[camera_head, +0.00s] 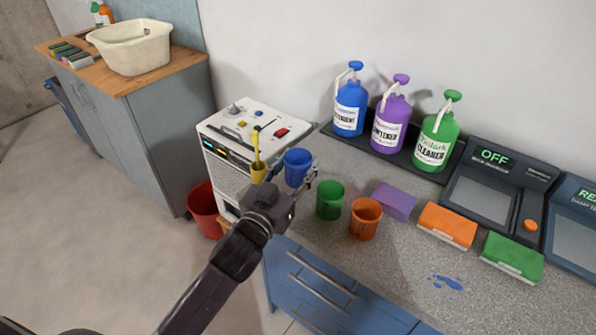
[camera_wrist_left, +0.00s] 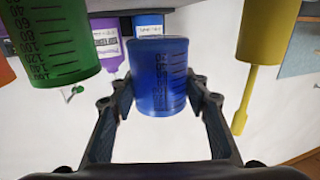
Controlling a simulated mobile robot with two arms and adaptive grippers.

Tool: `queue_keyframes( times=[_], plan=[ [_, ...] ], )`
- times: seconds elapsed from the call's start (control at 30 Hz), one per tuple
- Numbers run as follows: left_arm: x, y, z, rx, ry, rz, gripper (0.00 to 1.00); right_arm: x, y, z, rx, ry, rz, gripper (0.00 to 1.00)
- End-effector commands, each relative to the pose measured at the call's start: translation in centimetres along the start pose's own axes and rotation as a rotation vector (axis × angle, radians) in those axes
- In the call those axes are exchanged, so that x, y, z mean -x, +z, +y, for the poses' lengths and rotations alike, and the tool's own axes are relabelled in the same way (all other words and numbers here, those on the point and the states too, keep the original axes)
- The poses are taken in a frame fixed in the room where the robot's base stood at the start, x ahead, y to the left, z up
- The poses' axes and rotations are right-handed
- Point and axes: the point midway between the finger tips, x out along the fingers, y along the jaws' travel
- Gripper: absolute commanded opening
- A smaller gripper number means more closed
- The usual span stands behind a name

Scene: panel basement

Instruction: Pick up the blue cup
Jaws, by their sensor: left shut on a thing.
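The blue cup (camera_head: 297,163) is at the counter's left end, close to the white machine. My left gripper (camera_head: 287,184) is shut on it, with one finger on each side. In the left wrist view the blue cup (camera_wrist_left: 158,80), with dark scale marks, sits between the fingers of my left gripper (camera_wrist_left: 160,102). I cannot tell whether its base touches the counter. My right gripper is in neither view.
The green cup (camera_head: 329,202) and orange cup (camera_head: 365,218) stand just right of the blue cup. Several sponges, including a purple one (camera_head: 394,201), and three bottles stand farther right. A red bucket (camera_head: 203,208) is below.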

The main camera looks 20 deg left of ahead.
Motion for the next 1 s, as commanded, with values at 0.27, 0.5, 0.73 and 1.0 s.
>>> queue_keyframes(
  times=[0.27, 0.5, 0.73, 1.0],
  plan=[
    [0.0, -4.3, 0.1, -0.001, 0.003, 0.004, 0.17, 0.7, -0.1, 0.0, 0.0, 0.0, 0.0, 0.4],
    [0.0, -7.7, 0.0, -0.001, 0.002, 0.005, 0.17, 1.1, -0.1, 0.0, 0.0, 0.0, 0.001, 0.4],
    [0.0, -10.6, 0.0, -0.001, 0.001, 0.005, 0.17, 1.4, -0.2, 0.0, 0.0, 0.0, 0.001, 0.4],
    [0.0, -13.1, 0.0, 0.0, 0.001, 0.003, 0.17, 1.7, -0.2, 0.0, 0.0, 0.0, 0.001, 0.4]
  ],
)
